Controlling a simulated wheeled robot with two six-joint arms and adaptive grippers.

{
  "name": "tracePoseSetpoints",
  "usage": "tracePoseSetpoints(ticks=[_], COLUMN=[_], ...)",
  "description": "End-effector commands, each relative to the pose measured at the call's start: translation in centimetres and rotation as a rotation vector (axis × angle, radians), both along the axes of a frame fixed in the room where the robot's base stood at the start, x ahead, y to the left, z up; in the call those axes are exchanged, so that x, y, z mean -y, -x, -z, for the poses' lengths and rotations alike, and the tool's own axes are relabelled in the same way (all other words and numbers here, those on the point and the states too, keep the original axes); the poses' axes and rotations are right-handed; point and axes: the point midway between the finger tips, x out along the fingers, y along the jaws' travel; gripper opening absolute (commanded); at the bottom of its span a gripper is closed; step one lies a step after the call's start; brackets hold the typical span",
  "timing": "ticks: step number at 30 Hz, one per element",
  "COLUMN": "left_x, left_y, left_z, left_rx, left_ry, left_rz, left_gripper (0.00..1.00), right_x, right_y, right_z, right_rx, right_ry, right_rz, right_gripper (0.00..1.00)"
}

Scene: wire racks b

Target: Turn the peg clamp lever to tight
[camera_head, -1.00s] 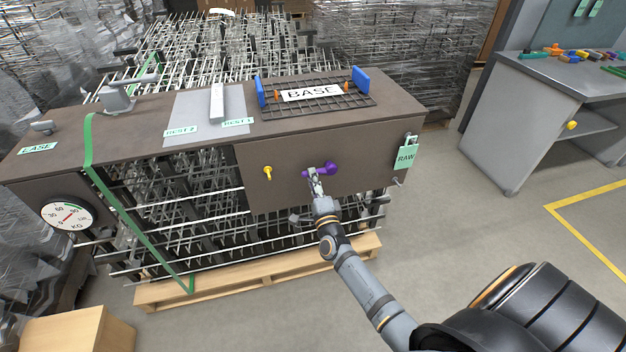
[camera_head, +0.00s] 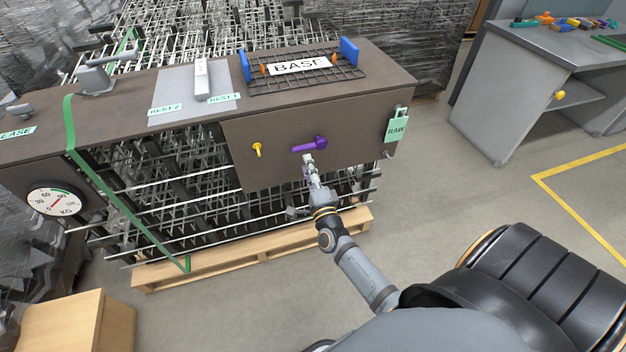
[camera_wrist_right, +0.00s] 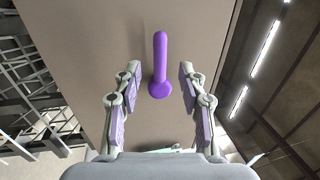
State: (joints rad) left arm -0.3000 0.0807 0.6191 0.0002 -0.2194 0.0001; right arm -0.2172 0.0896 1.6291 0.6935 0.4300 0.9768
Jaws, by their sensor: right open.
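A purple lever (camera_head: 309,145) sits on the brown front panel of the bench. In the head view its thick round end is at the right and its arm points left, nearly level with a slight downward slant. My right gripper (camera_head: 308,160) is just below and in front of the lever, open and empty. In the right wrist view the lever (camera_wrist_right: 160,62) shows ahead of and between the spread fingers of the gripper (camera_wrist_right: 160,80), with a gap on each side. No contact shows. My left gripper is not in view.
A yellow peg (camera_head: 257,149) sticks out left of the lever. A green RAW tag (camera_head: 396,126) hangs at the panel's right edge. A black grid with blue ends (camera_head: 348,50) and a BASE label lies on top. A wooden pallet (camera_head: 250,255) is below. Open floor lies to the right.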

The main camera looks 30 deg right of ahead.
Motion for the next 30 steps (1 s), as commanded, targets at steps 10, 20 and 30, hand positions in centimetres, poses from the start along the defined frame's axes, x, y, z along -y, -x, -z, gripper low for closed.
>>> tracePoseSetpoints(ticks=[10,20,30], left_x=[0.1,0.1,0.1], left_y=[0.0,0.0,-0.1], left_z=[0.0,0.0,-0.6], left_rx=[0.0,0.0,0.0], left_ry=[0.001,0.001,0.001], left_rz=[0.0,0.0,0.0], left_gripper=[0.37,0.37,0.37], right_x=[-1.5,-1.6,-1.8], right_y=[6.1,6.6,6.5], right_z=[1.2,1.3,2.6], right_rx=[-0.001,0.001,-0.053], right_ry=[-0.001,-0.002,0.04], right_rz=[0.001,0.001,-0.007], right_gripper=[0.41,0.41,0.41])
